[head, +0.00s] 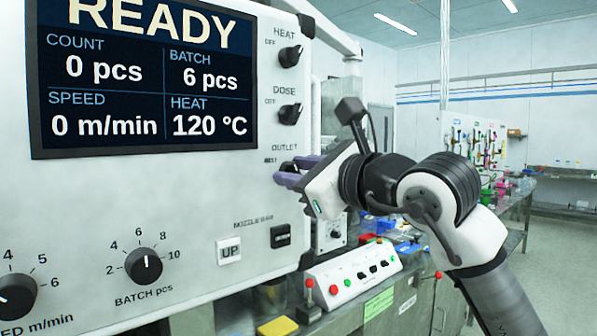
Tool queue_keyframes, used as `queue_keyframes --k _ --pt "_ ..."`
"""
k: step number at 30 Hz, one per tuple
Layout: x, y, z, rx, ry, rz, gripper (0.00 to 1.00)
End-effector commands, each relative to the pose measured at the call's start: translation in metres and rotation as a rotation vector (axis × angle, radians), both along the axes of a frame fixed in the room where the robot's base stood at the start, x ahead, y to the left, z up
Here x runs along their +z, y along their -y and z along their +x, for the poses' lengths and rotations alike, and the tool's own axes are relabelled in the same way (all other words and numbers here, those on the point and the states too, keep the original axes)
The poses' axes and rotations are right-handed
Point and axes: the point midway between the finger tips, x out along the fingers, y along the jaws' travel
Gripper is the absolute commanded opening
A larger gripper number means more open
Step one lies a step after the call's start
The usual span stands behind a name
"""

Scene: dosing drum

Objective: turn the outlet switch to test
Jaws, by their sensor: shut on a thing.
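The outlet switch (287,166) is a black knob under the label OUTLET, on the right part of the pale machine panel. My gripper (286,174) reaches in from the right, and its purple fingers are shut on this knob. The fingers cover most of the knob and part of the lettering beside it, so I cannot read which position it points to.
Above it are the heat knob (290,56) and the dose knob (290,113). Below are the UP button (229,250) and a black nozzle bar switch (280,236). The screen (150,80) reads READY.

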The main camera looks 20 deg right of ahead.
Motion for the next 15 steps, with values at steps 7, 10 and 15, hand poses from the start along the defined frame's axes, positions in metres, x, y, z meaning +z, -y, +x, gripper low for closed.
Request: queue_keyframes --k 7,10,15 --pt "-0.0017 0.0003 -0.0001 0.0 -0.025 0.069 0.06" --pt "-0.0021 -0.0001 -0.0003 0.0 -0.044 0.125 0.06" --pt "-0.0026 0.0004 -0.0003 0.0 -0.092 0.257 0.06"
